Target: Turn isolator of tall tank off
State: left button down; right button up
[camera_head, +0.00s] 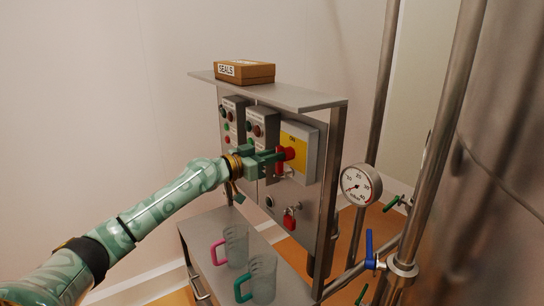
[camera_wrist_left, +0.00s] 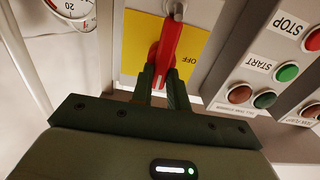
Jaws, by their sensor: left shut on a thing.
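The isolator is a grey box with a yellow plate (camera_head: 299,137) on the right of the panel. Its red handle (camera_head: 290,153) is partly hidden by my left gripper (camera_head: 277,156) in the head view. In the left wrist view the red handle (camera_wrist_left: 170,45) stands nearly upright in the picture, slightly tilted, in front of the yellow plate (camera_wrist_left: 140,35). The word OFF shows inverted to the right of the handle there. My left gripper (camera_wrist_left: 163,82) is shut on the handle's end. My right gripper is not in view.
Push-button boxes (camera_head: 262,124) sit left of the isolator. A red padlock (camera_head: 290,218) hangs below. A SEALS box (camera_head: 244,71) rests on the top shelf. A pressure gauge (camera_head: 361,185) and steel pipes stand at right. Pink-handled (camera_head: 236,246) and green-handled jugs (camera_head: 262,280) stand below.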

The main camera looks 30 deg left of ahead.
pick_arm(q)
jog(key=shift+n, duration=0.3)
jog(key=n, duration=0.5)
jog(key=n+p, duration=0.1)
jog(key=n, duration=0.5)
jog(key=a+n, duration=0.1)
jog(key=n, duration=0.5)
jog(key=shift+w+f, duration=0.15)
jog(key=shift+f, duration=0.25)
jog(key=shift+n, duration=0.3)
jog(key=c, duration=1.4)
grip_release()
jog(key=shift+o, duration=0.2)
jog(key=shift+f, duration=0.1)
